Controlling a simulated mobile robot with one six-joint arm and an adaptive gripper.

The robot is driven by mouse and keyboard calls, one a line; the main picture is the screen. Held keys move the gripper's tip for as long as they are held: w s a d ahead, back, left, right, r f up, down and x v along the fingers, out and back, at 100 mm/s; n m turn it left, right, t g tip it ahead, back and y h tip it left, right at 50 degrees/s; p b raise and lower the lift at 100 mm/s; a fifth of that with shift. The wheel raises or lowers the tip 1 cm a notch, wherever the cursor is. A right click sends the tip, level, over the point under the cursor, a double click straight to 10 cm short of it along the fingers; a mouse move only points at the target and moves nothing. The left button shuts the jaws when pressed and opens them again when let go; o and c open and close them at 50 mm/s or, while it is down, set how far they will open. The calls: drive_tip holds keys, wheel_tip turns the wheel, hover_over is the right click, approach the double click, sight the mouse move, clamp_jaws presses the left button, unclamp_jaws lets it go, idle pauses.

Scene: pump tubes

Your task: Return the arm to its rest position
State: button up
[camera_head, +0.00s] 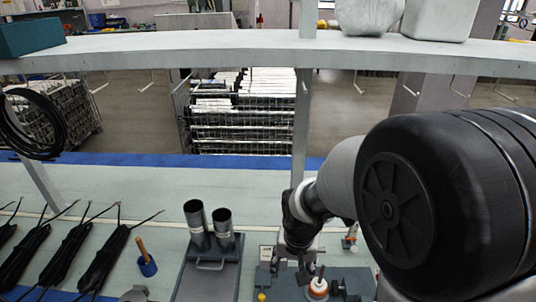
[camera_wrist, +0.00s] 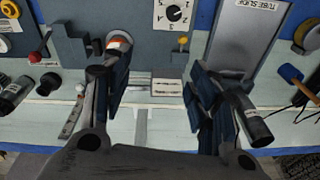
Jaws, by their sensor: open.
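My gripper (camera_wrist: 160,95) is open in the wrist view, its two dark fingers spread wide with nothing between them. In the head view my arm comes in from the right, and the gripper hangs low over the bench, partly hidden by the arm. Two dark tubes with metallic rims, the left one (camera_head: 196,224) and the right one (camera_head: 224,228), stand in a grey holder (camera_head: 207,275) left of the gripper. In the wrist view a dark tube (camera_wrist: 250,122) shows just beyond the right finger.
A fixture with an orange-and-white round part (camera_head: 318,288) lies close under my gripper. A shelf (camera_head: 200,48) crosses above the bench, with an upright post (camera_head: 301,130).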

drive_tip(key=s+d+r+n+t, duration=0.1)
drive_tip(key=s+d+r, duration=0.3)
drive_tip(key=s+r, duration=0.4)
drive_tip(key=s+d+r+n+t, duration=0.1)
drive_tip(key=s+d+r, duration=0.3)
drive_tip(key=s+r, duration=0.5)
drive_tip(key=shift+s+r+t, duration=0.2)
drive_tip(key=shift+s+t, duration=0.3)
drive_tip(key=shift+s, duration=0.45)
